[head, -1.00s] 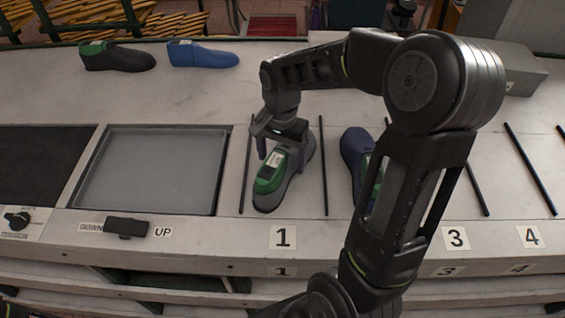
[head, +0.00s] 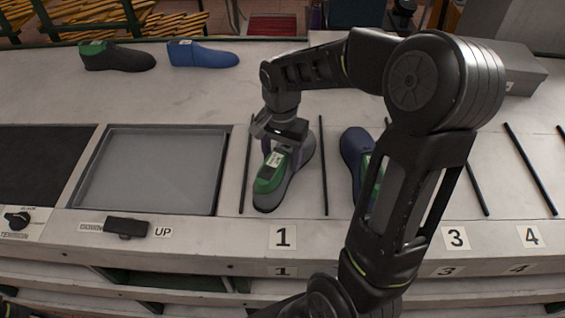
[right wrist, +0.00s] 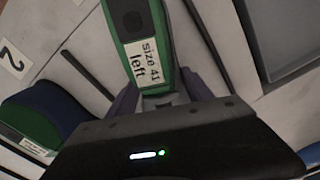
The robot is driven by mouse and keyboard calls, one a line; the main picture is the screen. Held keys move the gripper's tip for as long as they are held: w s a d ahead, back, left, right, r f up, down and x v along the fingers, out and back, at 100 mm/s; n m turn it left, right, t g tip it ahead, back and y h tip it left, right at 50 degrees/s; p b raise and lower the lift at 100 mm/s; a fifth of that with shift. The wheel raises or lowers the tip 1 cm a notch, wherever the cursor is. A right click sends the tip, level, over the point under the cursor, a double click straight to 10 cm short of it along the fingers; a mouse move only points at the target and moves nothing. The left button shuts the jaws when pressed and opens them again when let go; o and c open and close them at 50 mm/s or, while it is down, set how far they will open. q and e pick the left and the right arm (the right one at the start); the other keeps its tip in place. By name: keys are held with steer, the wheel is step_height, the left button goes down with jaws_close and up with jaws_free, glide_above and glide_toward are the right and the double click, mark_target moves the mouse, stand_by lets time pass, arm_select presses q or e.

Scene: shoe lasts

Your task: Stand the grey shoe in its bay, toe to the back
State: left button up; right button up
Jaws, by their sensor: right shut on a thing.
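The grey shoe (head: 296,178), with a green top and a white label, stands upright in bay 1 between two black rods. Its heel is near the front edge and its toe points to the back, slightly right. In the right wrist view its green top (right wrist: 176,30) carries a label reading "size 41 left". My right gripper (head: 281,150) reaches down over the shoe and is shut on it, a finger on each side; the fingers also show in the right wrist view (right wrist: 160,95). The sole's contact with the counter is hard to see. My left gripper is not in view.
A blue shoe (head: 352,150) stands in the neighbouring bay, partly behind my right arm. A black shoe (head: 120,59) and another blue shoe (head: 205,55) lie at the back left. A grey tray (head: 220,135) is left of bay 1. Bays 3 and 4 look empty where visible.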

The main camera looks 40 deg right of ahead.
jaws_close()
steer(key=shift+r, duration=0.2)
steer(key=shift+w+r, duration=0.1)
steer(key=shift+r, duration=0.15)
step_height(320, 180, up, 9)
steer(key=shift+r+b, duration=0.15)
steer(key=shift+b, duration=0.5)
